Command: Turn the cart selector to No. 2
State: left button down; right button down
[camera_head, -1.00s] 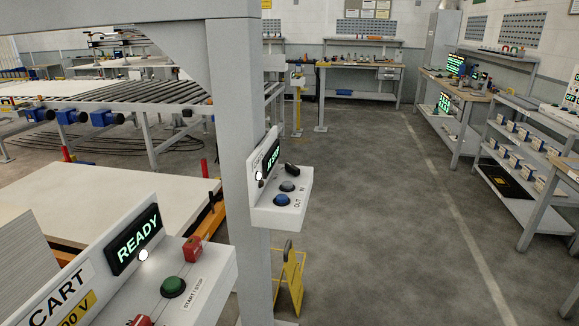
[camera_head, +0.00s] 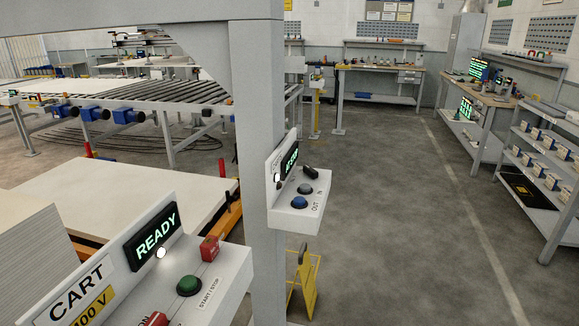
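The cart control box (camera_head: 215,270) is at the lower left, with a "CART" label (camera_head: 82,288) and a display (camera_head: 152,236) reading "READY". It carries a green button (camera_head: 190,286) marked START/STOP, a red block-shaped control (camera_head: 209,248) and a red knob (camera_head: 156,319) cut by the bottom edge. I cannot tell which control is the selector, and no No. 2 mark is legible. A second box (camera_head: 300,214) on the post has a small lit display, a black knob (camera_head: 310,171), and grey and blue buttons by IN and OUT. Neither gripper is in view.
A grey post (camera_head: 259,150) stands between the two boxes. A roller conveyor (camera_head: 175,98) and a pale board stack (camera_head: 130,200) are at left. A yellow stand (camera_head: 304,285) is on the floor behind the post. Shelves (camera_head: 540,205) line the right. The floor (camera_head: 400,220) between is clear.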

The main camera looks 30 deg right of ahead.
aim_at(309, 170)
jog(key=i+l+u, duration=0.2)
jog(key=l+u, duration=0.25)
jog(key=l, duration=0.7)
jog(key=l+u, duration=0.45)
jog(key=l, duration=2.3)
jog(key=k+l, duration=0.1)
jog(key=l, duration=1.45)
jog(key=u, duration=0.05)
